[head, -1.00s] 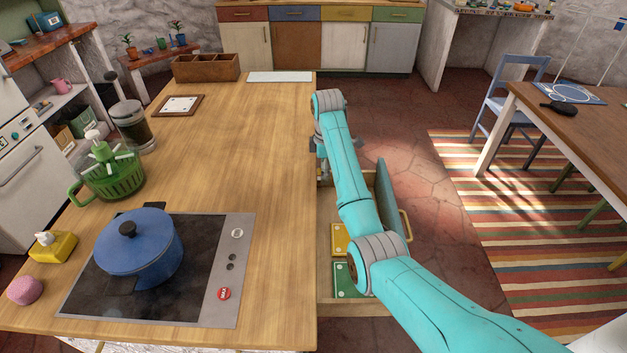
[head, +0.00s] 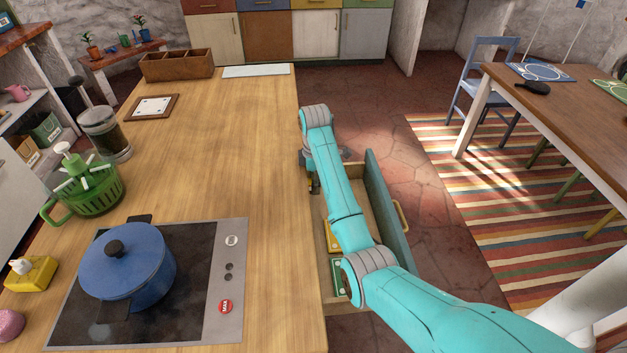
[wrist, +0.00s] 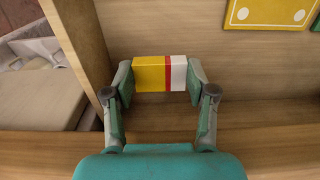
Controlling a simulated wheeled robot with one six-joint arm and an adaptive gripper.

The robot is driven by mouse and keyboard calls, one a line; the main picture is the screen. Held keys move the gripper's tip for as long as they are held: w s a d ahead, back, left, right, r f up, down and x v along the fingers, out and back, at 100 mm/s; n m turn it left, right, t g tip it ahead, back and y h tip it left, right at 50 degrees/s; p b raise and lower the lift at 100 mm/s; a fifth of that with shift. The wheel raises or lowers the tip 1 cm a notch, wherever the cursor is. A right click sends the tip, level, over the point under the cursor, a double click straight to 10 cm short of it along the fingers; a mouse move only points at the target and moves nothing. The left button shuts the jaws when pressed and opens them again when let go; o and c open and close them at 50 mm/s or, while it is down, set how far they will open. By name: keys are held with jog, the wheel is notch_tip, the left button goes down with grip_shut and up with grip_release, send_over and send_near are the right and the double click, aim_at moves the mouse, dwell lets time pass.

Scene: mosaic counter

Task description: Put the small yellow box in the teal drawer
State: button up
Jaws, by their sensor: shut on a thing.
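The small yellow box (wrist: 150,75), with a red and a white band at one end, is held between the fingertips of my gripper (wrist: 162,76) in the wrist view. My gripper is shut on it across its length. In the head view my gripper (head: 313,184) points down at the counter-side edge of the drawer, and my arm hides part of it. The teal drawer (head: 386,205) is open, with a teal front and a wooden inside. The wrist view shows its wooden floor (wrist: 250,65) behind the box; I cannot tell whether the box touches it.
A yellow panel (wrist: 268,13) and a green panel (head: 338,278) lie in the drawer. The wooden counter (head: 215,150) runs along the drawer's left. A blue pot (head: 128,262) stands on the hob. Open floor lies right of the drawer.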

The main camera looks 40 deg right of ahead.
jog(key=shift+f, duration=0.25)
